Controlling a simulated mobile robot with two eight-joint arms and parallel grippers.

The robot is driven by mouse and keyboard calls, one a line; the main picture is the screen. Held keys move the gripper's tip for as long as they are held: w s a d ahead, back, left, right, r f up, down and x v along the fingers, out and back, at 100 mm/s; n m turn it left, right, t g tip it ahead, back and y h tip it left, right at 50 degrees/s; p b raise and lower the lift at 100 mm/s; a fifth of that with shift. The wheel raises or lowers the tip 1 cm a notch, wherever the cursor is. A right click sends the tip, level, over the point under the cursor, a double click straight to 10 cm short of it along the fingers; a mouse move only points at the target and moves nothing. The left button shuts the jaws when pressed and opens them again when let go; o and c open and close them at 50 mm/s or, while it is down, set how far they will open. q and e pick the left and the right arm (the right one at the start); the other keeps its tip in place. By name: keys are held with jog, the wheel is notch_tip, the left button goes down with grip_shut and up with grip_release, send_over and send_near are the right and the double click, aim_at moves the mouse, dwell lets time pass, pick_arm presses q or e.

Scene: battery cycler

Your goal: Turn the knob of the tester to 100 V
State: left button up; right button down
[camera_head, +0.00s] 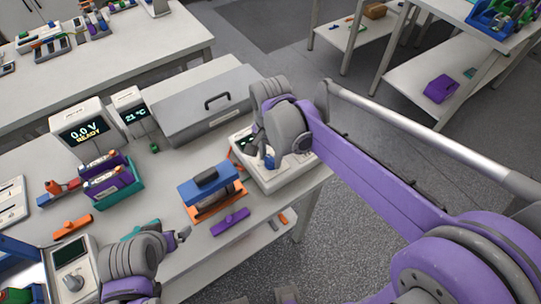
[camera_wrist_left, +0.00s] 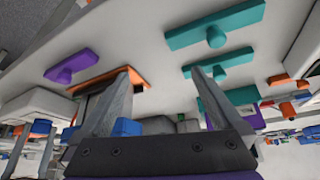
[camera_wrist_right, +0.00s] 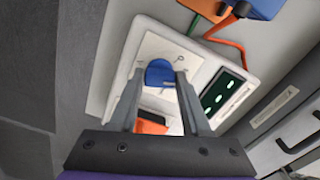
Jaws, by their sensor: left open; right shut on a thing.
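The tester is a white box (camera_head: 278,180) near the table's right end, under my right gripper in the head view. In the right wrist view its white panel (camera_wrist_right: 150,48) carries a blue knob (camera_wrist_right: 158,72) and a dark display (camera_wrist_right: 222,95) with glowing marks too small to read. My right gripper (camera_wrist_right: 157,80) is shut on the blue knob, one finger on each side. Its arm partly hides the tester in the head view. My left gripper (camera_head: 183,236) is open and empty above the table's front; its spread fingers show in the left wrist view (camera_wrist_left: 163,85).
A blue and orange block (camera_head: 212,192) stands left of the tester, with a purple piece (camera_head: 230,222) in front. A grey case (camera_head: 205,100) lies behind. A screen (camera_head: 82,130) reads 0.0 V READY. Another knobbed device (camera_head: 70,255) is at lower left.

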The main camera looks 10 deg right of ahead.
aim_at(270, 159)
dwell(0.3)
jog(key=shift+c, duration=1.8)
grip_release()
jog(key=shift+r, duration=0.1)
notch_tip(270, 159, up, 11)
jog(key=shift+p, duration=0.3)
jog(key=s+d+f+n+t, duration=0.2)
jog(key=s+d+f+n, duration=0.1)
jog(key=s+f+n, duration=0.2)
jog(key=s+d+f+n+t, duration=0.3)
jog(key=s+f+n, duration=0.2)
jog(key=s+f, duration=0.3)
jog(key=shift+s+d+t, duration=0.15)
jog(key=shift+d+t, duration=0.15)
jog(key=shift+d, duration=0.05)
